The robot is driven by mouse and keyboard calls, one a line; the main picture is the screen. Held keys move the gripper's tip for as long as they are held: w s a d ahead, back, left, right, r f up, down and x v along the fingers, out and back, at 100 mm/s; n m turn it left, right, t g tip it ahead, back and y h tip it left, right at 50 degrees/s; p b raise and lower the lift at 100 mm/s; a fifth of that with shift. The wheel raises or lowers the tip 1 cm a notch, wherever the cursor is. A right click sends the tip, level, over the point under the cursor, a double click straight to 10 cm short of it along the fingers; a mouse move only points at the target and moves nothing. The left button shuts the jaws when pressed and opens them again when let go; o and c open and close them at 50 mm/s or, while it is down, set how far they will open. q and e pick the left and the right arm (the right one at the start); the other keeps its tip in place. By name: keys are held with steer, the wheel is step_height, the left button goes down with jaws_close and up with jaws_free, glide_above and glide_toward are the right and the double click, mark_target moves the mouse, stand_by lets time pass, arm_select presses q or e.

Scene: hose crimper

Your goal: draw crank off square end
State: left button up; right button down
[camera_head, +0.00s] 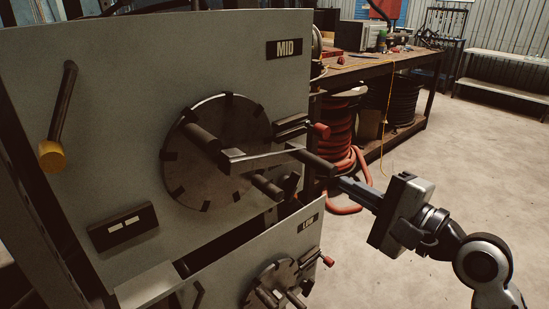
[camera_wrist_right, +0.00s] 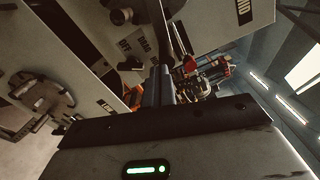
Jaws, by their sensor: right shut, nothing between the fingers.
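The crank (camera_head: 262,158) is a flat grey arm across the front of the round steel disc (camera_head: 190,178) on the panel marked MID. Its left end is near a dark round bar (camera_head: 203,138) that stands out from the disc; I cannot make out the square end. A dark cylindrical handle (camera_head: 312,161) is at the arm's right end. My right gripper (camera_head: 340,183) is shut and empty, its fingertips close to the handle's outer end; I cannot tell if they touch. The shut fingers also show in the right wrist view (camera_wrist_right: 158,86). My left gripper is not in view.
A lever with a yellow knob (camera_head: 51,156) is at the panel's left. A red-knobbed lever (camera_head: 320,131) sits just above the handle. A lower panel marked LOW (camera_head: 225,272) has a smaller disc. A workbench (camera_head: 375,66) and red hose coil (camera_head: 340,125) stand behind. Floor at right is clear.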

steer(key=c, duration=2.1)
jaws_free()
steer(key=shift+c, duration=0.2)
steer(key=o, duration=0.4)
steer(key=shift+o, duration=0.2)
